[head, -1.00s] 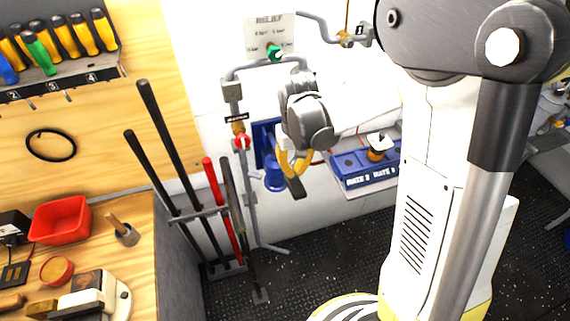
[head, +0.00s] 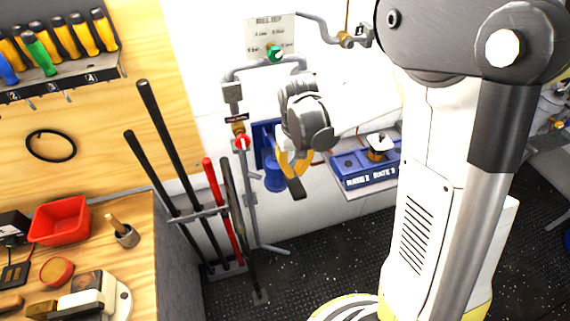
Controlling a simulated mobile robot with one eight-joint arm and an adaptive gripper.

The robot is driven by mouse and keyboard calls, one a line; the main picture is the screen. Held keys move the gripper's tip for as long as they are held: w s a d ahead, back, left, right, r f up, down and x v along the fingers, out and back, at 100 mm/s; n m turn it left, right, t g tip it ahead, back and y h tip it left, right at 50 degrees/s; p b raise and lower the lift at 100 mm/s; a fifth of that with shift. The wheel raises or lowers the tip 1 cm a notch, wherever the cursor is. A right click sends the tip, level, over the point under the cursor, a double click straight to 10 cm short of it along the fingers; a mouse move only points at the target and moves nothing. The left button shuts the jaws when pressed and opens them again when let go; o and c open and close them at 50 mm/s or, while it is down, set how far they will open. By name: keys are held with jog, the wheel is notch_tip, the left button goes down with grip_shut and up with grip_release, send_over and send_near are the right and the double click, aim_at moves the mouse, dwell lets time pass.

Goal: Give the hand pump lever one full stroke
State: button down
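The blue hand pump (head: 274,178) is fixed on the white wall, partly hidden behind my gripper. I cannot clearly make out its lever. My gripper (head: 294,188) is in front of the pump, pointing down, with yellow finger parts and a dark pad. Whether its fingers are apart or closed on anything cannot be seen from this angle. Grey pipes run up from the pump, with a red-and-white valve knob (head: 242,142) and a green relief knob (head: 275,53) under a sign.
A rack of long bars (head: 199,213), black and red, stands left of the pump. A wooden bench (head: 140,205) with a red tray (head: 60,220) is at the left. A blue unit (head: 366,171) on a shelf sits right of my gripper.

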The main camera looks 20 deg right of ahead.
jog(key=shift+f+b, duration=6.15)
jog(key=shift+f, duration=0.75)
notch_tip(320, 180, up, 14)
jog(key=p, duration=1)
notch_tip(320, 180, up, 5)
jog(key=p, duration=0.3)
jog(key=shift+p, duration=0.3)
jog(key=shift+f, duration=0.1)
jog(key=shift+s+b, duration=0.15)
jog(key=shift+b, duration=0.45)
jog(key=s+f+t+b, duration=0.3)
jog(key=s+b, duration=0.3)
jog(key=b, duration=0.2)
jog(key=s+f+t+b, duration=0.2)
jog(key=s+t+b, duration=0.2)
jog(key=s+b, duration=0.2)
jog(key=b, duration=0.2)
jog(key=shift+s+f+b, duration=0.25)
jog(key=shift+f+b, duration=0.05)
jog(key=shift+f, duration=0.1)
